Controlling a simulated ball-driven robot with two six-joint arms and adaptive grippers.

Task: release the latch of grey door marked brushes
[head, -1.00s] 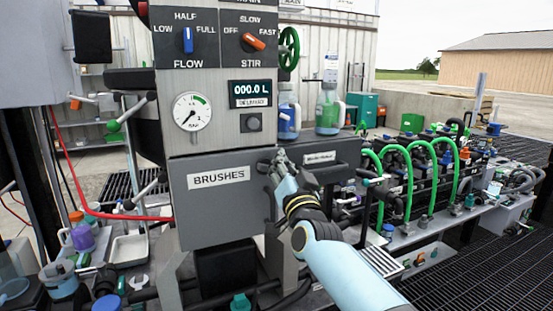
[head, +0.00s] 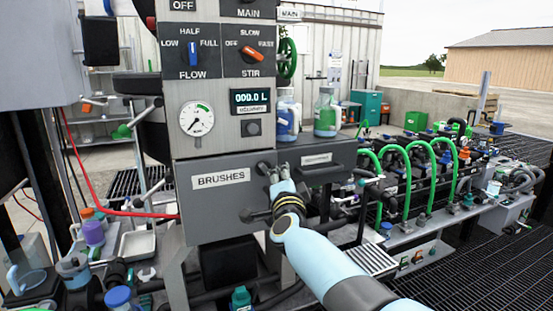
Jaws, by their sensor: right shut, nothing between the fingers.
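The grey door marked BRUSHES (head: 208,206) is the front panel below the gauge, and it looks closed. My right gripper (head: 277,170) is shut and empty at the door's upper right edge, with its fingers pointing up and away. A dark knob-like piece shows just left of the fingertips. A short dark bar (head: 252,215) sticks out left of my wrist in front of the door. I cannot tell whether it is the latch handle or part of my gripper. My right wrist and arm hide the door's right edge. My left gripper is not in view.
A grey drawer-like box (head: 318,160) sits right of the door. Above the door are a round gauge (head: 196,119), a display and two knobs. Green hoses (head: 420,165) stand to the right. A white tray (head: 137,244) and bottles are at left.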

